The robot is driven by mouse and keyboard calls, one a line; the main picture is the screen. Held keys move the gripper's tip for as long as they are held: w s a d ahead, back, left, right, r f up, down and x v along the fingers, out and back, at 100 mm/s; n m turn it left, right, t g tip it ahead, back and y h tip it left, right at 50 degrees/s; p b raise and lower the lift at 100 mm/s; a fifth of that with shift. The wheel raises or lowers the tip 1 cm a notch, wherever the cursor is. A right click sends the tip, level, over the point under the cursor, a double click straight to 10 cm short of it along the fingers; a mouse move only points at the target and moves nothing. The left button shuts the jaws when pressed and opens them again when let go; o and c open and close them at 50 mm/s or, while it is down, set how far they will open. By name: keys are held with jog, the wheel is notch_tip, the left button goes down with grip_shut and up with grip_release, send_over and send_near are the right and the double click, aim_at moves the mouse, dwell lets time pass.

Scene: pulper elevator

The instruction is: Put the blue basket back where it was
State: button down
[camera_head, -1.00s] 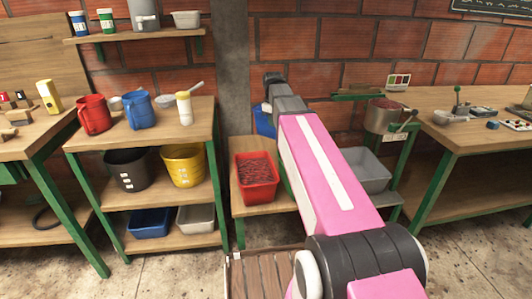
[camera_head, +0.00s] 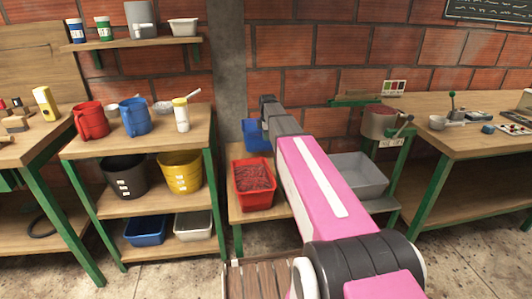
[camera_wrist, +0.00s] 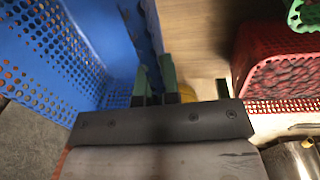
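The blue basket (camera_head: 256,138) is behind the red basket (camera_head: 254,184), partly hidden by my arm in the head view. In the wrist view the blue perforated basket (camera_wrist: 50,50) fills the left side, with its wall running up to my gripper. My gripper (camera_wrist: 153,75) has its two green fingers close together on that wall, pinching it. I cannot tell whether the basket rests on the low wooden bench or hangs just above it. The red basket (camera_wrist: 285,80) is to the right of my gripper, apart from the blue one, with dark red contents.
A grey bin (camera_head: 358,176) stands on the low bench right of my arm. A metal pot (camera_head: 380,122) sits above it. A concrete pillar (camera_head: 230,70) is behind. The left shelf unit holds a red jug (camera_head: 91,120), a blue jug (camera_head: 134,116) and several buckets and bins.

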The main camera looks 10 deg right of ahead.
aim_at(267, 149)
notch_tip(267, 149, down, 7)
jog(key=shift+f, duration=0.2)
dwell(0.4)
jog(key=c, duration=1.4)
grip_release()
jog(key=shift+f, duration=0.1)
jog(key=shift+o, duration=0.2)
notch_tip(267, 149, up, 12)
jog(key=s, duration=0.1)
